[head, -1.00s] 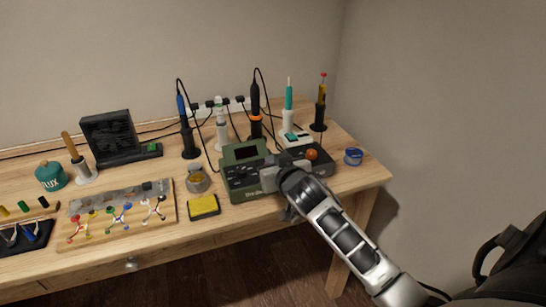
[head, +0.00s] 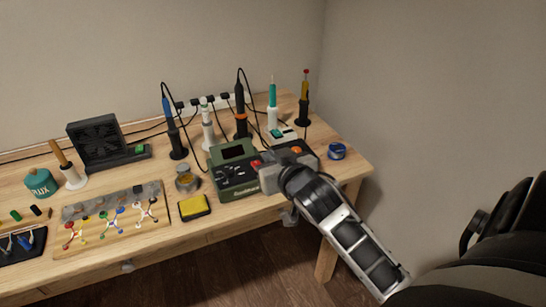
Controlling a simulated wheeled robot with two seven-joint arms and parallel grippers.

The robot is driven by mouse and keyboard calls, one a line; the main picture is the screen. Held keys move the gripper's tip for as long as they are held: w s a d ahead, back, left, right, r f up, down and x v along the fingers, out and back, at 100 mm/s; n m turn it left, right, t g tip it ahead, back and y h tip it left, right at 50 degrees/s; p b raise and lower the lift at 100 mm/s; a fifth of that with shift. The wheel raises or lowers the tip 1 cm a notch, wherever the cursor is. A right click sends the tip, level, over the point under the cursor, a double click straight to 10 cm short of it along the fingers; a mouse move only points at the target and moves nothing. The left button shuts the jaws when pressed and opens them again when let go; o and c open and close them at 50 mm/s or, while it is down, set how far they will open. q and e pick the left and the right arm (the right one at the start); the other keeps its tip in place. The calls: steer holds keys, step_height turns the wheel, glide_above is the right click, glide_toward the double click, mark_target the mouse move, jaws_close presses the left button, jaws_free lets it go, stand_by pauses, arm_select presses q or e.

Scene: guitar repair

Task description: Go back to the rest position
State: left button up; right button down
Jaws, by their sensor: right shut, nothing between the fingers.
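My right gripper (head: 268,178) is shut and empty. It is over the front right part of the green soldering station (head: 233,172) on the wooden bench, and my arm comes in from the lower right. The gripper hides part of the grey unit with an orange knob (head: 296,150) beside the station. I cannot tell whether the gripper touches either one. My left gripper is out of view.
Several soldering irons stand upright in holders along the back, such as the teal one (head: 272,105). A yellow sponge (head: 194,207), a blue round tin (head: 337,151) and a wooden board with coloured clips (head: 117,219) lie on the bench (head: 352,170). Bare floor shows in front.

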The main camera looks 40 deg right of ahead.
steer(key=shift+s+r, duration=0.15)
steer(key=shift+s, duration=0.2)
stand_by(0.3)
steer(key=s+a+f+n+g+y, duration=0.3)
steer(key=s+a+f+n+y, duration=0.2)
steer(key=s+a+f, duration=1.1)
steer(key=shift+a+f+g+y, duration=0.4)
steer(key=shift+a+f+y, duration=0.3)
steer(key=shift+a+f, duration=0.2)
